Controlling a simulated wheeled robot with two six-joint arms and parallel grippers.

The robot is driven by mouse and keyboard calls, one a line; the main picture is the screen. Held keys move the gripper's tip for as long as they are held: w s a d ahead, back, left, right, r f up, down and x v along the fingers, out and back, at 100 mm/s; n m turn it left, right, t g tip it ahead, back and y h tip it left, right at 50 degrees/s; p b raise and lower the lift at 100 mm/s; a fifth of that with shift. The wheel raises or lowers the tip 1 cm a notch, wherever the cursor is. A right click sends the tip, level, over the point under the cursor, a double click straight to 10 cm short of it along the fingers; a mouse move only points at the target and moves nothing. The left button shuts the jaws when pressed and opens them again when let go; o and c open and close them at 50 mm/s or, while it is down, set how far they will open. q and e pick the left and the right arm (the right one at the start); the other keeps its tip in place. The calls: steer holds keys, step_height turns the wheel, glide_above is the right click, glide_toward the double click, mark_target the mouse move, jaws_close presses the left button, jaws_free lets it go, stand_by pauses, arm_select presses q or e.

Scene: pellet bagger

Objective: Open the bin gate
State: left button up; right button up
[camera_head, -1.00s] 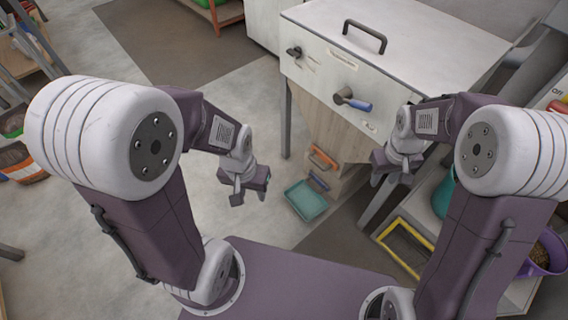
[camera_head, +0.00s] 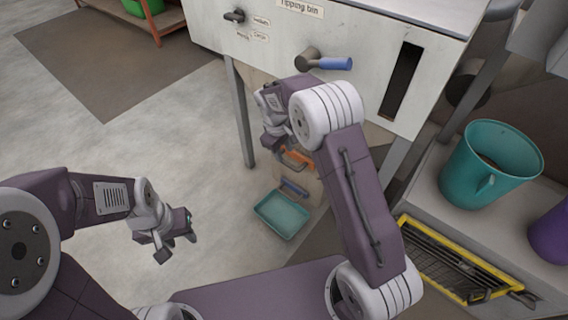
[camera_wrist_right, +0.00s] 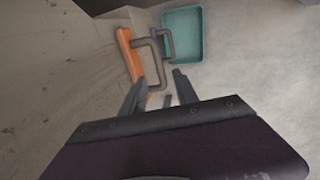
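The tipping bin (camera_head: 385,35) is a pale box with a tapered hopper below. An orange strip with a grey bar handle (camera_head: 299,159), apparently the gate, sits low on the hopper. The orange strip (camera_wrist_right: 130,52) and its grey bar (camera_wrist_right: 163,45) also show in the right wrist view. My right gripper (camera_head: 283,148) is just above the orange strip. In the right wrist view its two fingers (camera_wrist_right: 160,86) are apart, with the bar's near end between them in the picture; contact cannot be told. My left gripper (camera_head: 178,247) is open and empty over bare floor.
A blue-handled crank (camera_head: 335,63) and a dark knob (camera_head: 234,15) are on the bin's front. A teal tray (camera_head: 282,215) is below the hopper. A teal bucket (camera_head: 490,165) and a yellow-framed rack (camera_head: 450,262) are at right. Floor at left is free.

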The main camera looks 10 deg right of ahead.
mark_target(286, 163)
steer(key=f+b, duration=0.1)
steer(key=f, duration=0.1)
steer(key=f+b, duration=0.1)
steer(key=f, duration=0.1)
steer(key=d+f+b, duration=0.1)
steer(key=f+b, duration=0.1)
steer(key=shift+w+f, duration=0.15)
steer(key=shift+w, duration=0.25)
jaws_close()
stand_by(0.8)
